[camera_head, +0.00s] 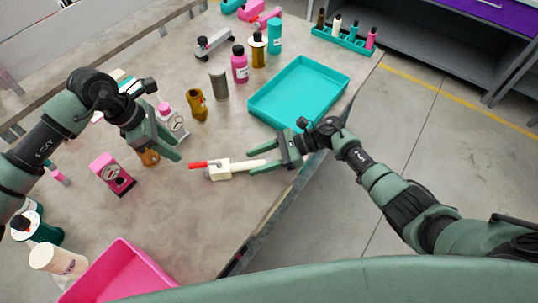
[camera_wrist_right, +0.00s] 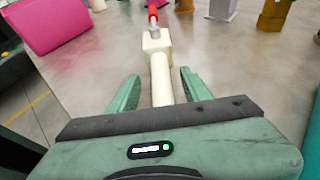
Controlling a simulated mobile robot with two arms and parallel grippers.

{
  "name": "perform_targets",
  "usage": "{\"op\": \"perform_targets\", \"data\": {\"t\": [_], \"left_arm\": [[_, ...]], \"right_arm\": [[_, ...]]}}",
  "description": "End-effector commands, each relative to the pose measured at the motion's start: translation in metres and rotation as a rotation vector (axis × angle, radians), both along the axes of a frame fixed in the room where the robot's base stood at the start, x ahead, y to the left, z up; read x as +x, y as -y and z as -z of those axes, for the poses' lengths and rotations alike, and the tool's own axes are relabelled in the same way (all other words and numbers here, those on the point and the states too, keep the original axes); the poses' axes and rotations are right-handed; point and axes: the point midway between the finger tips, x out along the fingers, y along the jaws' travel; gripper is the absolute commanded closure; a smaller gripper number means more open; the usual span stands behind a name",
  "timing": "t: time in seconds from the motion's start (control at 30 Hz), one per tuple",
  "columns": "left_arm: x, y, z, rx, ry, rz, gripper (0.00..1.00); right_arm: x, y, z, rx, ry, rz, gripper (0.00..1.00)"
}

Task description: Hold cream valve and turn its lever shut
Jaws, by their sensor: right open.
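The cream valve (camera_head: 222,171) lies on the table in the middle of the head view, with its cream pipe pointing right toward my right gripper. Its red lever (camera_head: 199,164) points left, away from that pipe. In the right wrist view the cream valve (camera_wrist_right: 157,48) is straight ahead, with the red lever (camera_wrist_right: 152,10) at the top edge. My right gripper (camera_head: 250,163) is open, its fingers on either side of the cream pipe with gaps showing. My left gripper (camera_head: 176,148) is up and left of the valve, fingers apart and nothing seen between them.
A teal tray (camera_head: 262,107) lies behind my right gripper. A pink bin (camera_head: 118,273) stands at the near left. Bottles, an amber fitting (camera_head: 197,105), a grey cylinder (camera_head: 218,86) and a pink gauge box (camera_head: 112,174) stand around. The table is clear in front of the valve.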

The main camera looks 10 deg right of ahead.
Motion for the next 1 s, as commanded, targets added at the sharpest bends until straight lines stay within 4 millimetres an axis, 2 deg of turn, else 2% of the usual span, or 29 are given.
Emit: {"op": "perform_targets", "data": {"t": [0.03,0.2,0.57,0.73,0.77,1.0], "left_arm": [[0.000,0.000,0.000,0.000,0.000,0.000,0.64],[0.000,0.000,0.000,0.000,0.000,0.000,0.64],[0.000,0.000,0.000,0.000,0.000,0.000,0.64],[0.000,0.000,0.000,0.000,0.000,0.000,0.64],[0.000,0.000,0.000,0.000,0.000,0.000,0.64],[-0.004,-0.003,-0.002,-0.008,0.030,0.026,0.62]], "right_arm": [[0.000,-0.008,0.002,0.002,0.000,-0.001,0.52],[0.001,-0.023,0.009,0.001,-0.001,0.001,0.52],[0.001,-0.028,0.012,0.000,0.000,0.002,0.52],[0.001,-0.028,0.012,0.000,0.000,0.002,0.96],[0.001,-0.028,0.012,0.000,0.000,0.002,1.00],[0.001,-0.027,0.012,-0.001,0.000,0.002,1.00]]}}
